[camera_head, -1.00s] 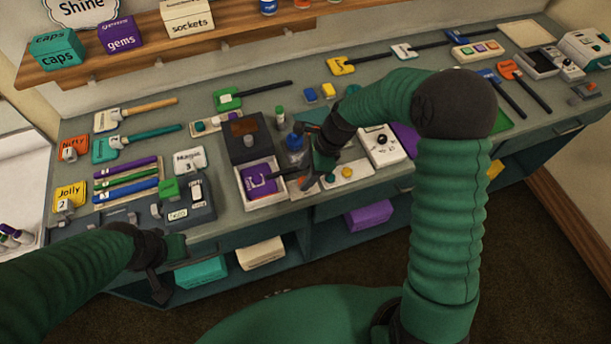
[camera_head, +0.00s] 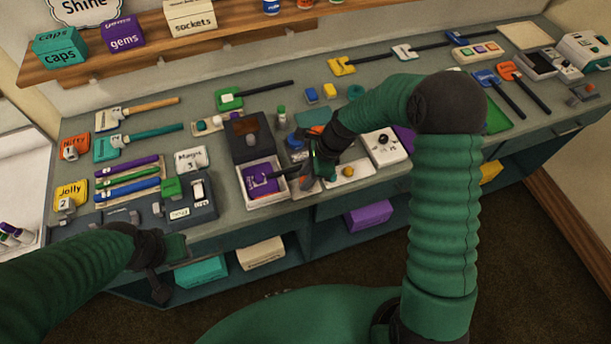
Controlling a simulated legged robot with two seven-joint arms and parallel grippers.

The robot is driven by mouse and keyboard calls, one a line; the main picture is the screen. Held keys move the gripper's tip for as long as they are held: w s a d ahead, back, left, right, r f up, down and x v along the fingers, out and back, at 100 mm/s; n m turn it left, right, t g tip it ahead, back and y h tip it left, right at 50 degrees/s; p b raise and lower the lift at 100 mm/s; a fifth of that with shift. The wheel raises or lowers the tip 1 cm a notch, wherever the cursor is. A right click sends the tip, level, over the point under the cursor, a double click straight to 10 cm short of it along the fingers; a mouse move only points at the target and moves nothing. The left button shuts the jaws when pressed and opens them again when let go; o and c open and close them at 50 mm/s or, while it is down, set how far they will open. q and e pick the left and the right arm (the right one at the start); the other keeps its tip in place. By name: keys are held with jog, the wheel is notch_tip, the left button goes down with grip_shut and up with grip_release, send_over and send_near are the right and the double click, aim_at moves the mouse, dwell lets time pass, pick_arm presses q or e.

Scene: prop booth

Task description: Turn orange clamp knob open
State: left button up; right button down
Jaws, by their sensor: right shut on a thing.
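My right gripper (camera_head: 312,176) is over the middle of the bench, shut on the dark handle (camera_head: 286,174) of a purple-headed tool (camera_head: 262,179). The purple head is in a white open box (camera_head: 267,201). A small orange patch (camera_head: 317,130) shows on a teal piece just behind the gripper. An orange tool head (camera_head: 509,70) with a dark handle lies farther right. I cannot tell which orange part is the clamp knob. My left gripper (camera_head: 160,288) hangs at the bench's front left, apart from everything; its jaws are too dark to read.
A dark-lidded box (camera_head: 248,137) stands behind the white box. A white panel with a yellow knob (camera_head: 347,171) and a white box with a black knob (camera_head: 383,139) are right of the gripper. A grey switch unit (camera_head: 190,208) is to the left. A shelf (camera_head: 150,57) overhangs the back.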

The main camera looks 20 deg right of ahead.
jog(key=shift+d+f, duration=0.1)
jog(key=shift+d, duration=0.35)
jog(key=shift+a, duration=0.2)
pick_arm(q)
jog(key=shift+d, duration=0.2)
jog(key=shift+d+r, duration=0.1)
jog(key=shift+r, duration=0.1)
pick_arm(e)
jog(key=shift+d, duration=0.2)
